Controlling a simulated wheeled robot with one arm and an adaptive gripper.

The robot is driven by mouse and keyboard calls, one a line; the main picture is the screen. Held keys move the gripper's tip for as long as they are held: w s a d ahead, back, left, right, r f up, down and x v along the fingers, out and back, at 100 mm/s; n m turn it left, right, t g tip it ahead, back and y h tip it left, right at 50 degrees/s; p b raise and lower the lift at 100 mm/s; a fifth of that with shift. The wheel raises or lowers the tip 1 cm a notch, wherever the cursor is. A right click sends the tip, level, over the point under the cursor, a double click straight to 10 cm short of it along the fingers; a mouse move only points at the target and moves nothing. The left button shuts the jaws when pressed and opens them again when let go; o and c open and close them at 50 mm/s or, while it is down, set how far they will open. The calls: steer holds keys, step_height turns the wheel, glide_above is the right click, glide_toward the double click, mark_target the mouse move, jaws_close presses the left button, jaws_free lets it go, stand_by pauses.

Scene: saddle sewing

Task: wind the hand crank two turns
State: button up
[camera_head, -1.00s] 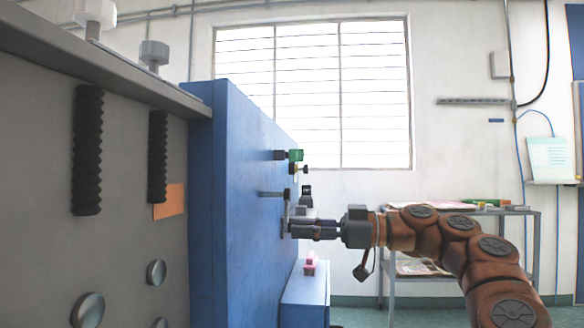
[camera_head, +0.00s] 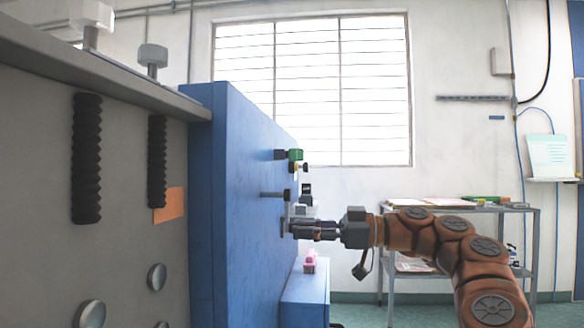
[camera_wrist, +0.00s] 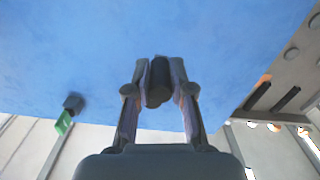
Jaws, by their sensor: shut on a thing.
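The hand crank (camera_head: 286,212) is on the blue panel's face, seen almost edge-on in the head view. Its grey arm appears roughly upright, with the lower end by my fingertips. My gripper (camera_head: 297,229) reaches in from the right, close to the panel. In the wrist view, my gripper (camera_wrist: 160,85) has both fingers closed around a dark cylindrical handle (camera_wrist: 159,80), with one finger on each side. The fingers hide part of the handle, and the crank arm behind it cannot be made out there.
The blue panel (camera_head: 245,180) stands left of my gripper. A green-tipped knob (camera_head: 295,155) and other small fittings stick out above it. A pink object (camera_head: 310,262) sits on a blue ledge below. A metal shelf (camera_head: 460,208) stands behind my arm.

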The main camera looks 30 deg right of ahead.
steer(key=shift+w+d+r+p, duration=0.15)
steer(key=shift+w+d+p, duration=0.5)
steer(key=shift+p, duration=0.3)
steer(key=shift+a, duration=0.1)
steer(key=shift+w, duration=0.1)
steer(key=shift+w+d+r+p, duration=0.35)
steer(key=shift+w+d+p, duration=0.15)
steer(key=shift+p, duration=0.85)
